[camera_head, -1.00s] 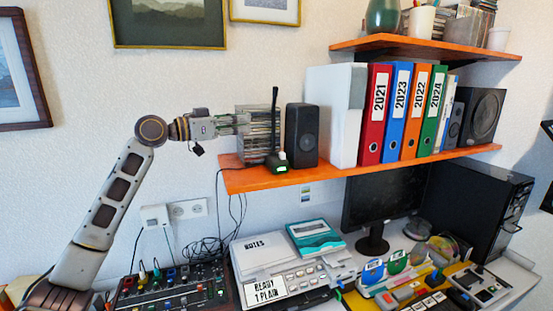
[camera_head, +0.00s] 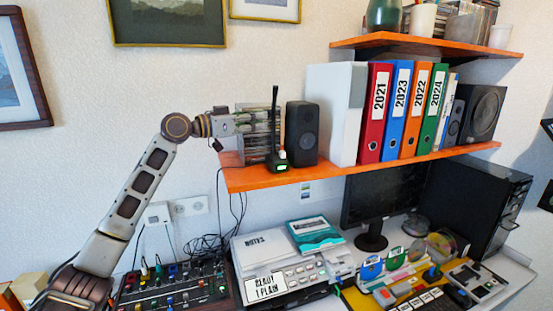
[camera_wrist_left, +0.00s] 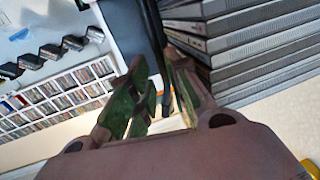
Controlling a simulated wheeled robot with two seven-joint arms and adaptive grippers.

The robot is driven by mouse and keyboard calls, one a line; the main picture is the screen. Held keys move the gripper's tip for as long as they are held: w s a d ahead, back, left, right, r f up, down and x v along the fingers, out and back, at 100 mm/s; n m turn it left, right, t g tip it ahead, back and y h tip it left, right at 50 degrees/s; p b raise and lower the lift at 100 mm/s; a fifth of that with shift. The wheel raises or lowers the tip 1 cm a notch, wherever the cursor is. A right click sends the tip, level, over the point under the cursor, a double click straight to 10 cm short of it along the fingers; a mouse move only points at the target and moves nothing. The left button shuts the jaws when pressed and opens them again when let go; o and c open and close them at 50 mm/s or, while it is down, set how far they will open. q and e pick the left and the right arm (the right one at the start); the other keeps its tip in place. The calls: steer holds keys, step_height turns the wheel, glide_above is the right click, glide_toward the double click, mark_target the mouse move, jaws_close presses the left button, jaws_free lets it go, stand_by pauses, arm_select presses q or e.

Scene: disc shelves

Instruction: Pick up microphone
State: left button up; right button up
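The microphone (camera_head: 277,160) is a thin black upright stem on a small black base with a lit green patch. It stands near the left end of the lower orange shelf (camera_head: 330,172). My left gripper (camera_head: 268,122) reaches in from the left at the height of the stem. In the left wrist view the dark stem (camera_wrist_left: 154,35) passes between the two green-padded fingers, which are apart. I cannot tell whether either finger touches it. My right gripper is not in view.
A stack of cases (camera_head: 256,146) stands just behind the gripper, close to its fingers in the wrist view (camera_wrist_left: 240,40). A black speaker (camera_head: 302,134) is right of the microphone, then binders. A desk with a mixer (camera_head: 172,287) and a monitor lies below.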

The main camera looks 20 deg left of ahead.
mark_target(272, 118)
arm_select(q)
steer(key=shift+w+d+r, duration=0.1)
steer(key=shift+w+d, duration=0.2)
steer(key=p+x, duration=0.1)
steer(key=x, duration=0.1)
steer(key=shift+w+d+r, duration=0.1)
steer(key=shift+w+d, duration=0.05)
steer(key=shift+w, duration=0.1)
steer(key=shift+w+d, duration=0.35)
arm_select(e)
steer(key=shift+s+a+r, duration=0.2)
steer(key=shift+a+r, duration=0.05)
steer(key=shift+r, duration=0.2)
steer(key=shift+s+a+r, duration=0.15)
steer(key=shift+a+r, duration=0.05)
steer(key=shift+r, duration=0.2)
arm_select(q)
jaws_close()
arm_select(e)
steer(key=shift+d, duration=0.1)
